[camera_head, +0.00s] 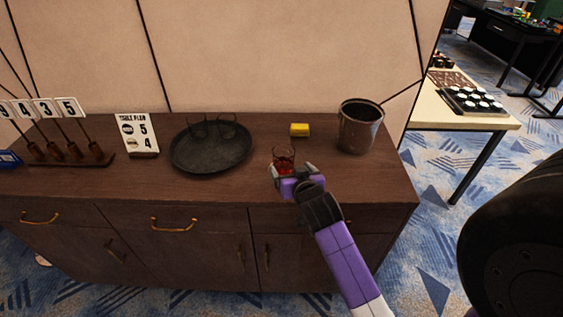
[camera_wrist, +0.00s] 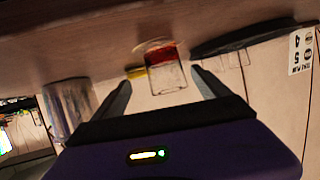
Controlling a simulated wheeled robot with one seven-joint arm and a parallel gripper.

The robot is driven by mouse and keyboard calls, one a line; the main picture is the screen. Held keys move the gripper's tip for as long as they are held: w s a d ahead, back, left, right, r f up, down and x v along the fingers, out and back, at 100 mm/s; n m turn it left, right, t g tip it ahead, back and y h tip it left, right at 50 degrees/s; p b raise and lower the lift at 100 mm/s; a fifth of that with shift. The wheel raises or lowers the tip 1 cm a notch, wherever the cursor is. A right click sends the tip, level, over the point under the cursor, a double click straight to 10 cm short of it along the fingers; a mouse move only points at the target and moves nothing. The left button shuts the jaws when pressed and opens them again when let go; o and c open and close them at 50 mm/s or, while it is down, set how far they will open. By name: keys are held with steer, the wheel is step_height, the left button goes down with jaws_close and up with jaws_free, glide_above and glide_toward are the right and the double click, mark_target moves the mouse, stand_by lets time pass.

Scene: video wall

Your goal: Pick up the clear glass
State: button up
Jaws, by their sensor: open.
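A clear glass with red liquid in its bottom (camera_head: 284,155) stands on the dark wooden sideboard (camera_head: 330,190). My gripper (camera_head: 291,172) is at its near side, with open jaws. In the wrist view, which is upside down, the glass (camera_wrist: 165,72) shows between the two spread fingers of my gripper (camera_wrist: 160,80). I cannot tell whether either finger touches it. Two empty clear glasses (camera_head: 227,124) stand on a round dark tray (camera_head: 210,160) to the left; the tray's edge also shows in the wrist view (camera_wrist: 250,38).
A yellow block (camera_head: 299,130) lies behind the glass. A metal bucket (camera_head: 358,130) stands at the right. A "Table Plan" sign (camera_head: 136,134) and a rack of number cards (camera_head: 65,155) stand at the left. The wall closes off the back.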

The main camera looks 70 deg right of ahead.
steer(key=shift+w+a+p+x, duration=0.1)
steer(key=shift+p+x, duration=0.15)
steer(key=shift+x, duration=1)
steer(key=shift+w+a+p+x, duration=0.1)
steer(key=shift+w+p+x, duration=0.1)
steer(key=shift+x, duration=1.05)
steer(key=shift+w+a+p+x, duration=0.1)
steer(key=shift+p+x, duration=0.15)
steer(key=shift+x, duration=1)
steer(key=c, duration=1.6)
steer(key=shift+c, duration=1.3)
steer(key=shift+r, duration=0.2)
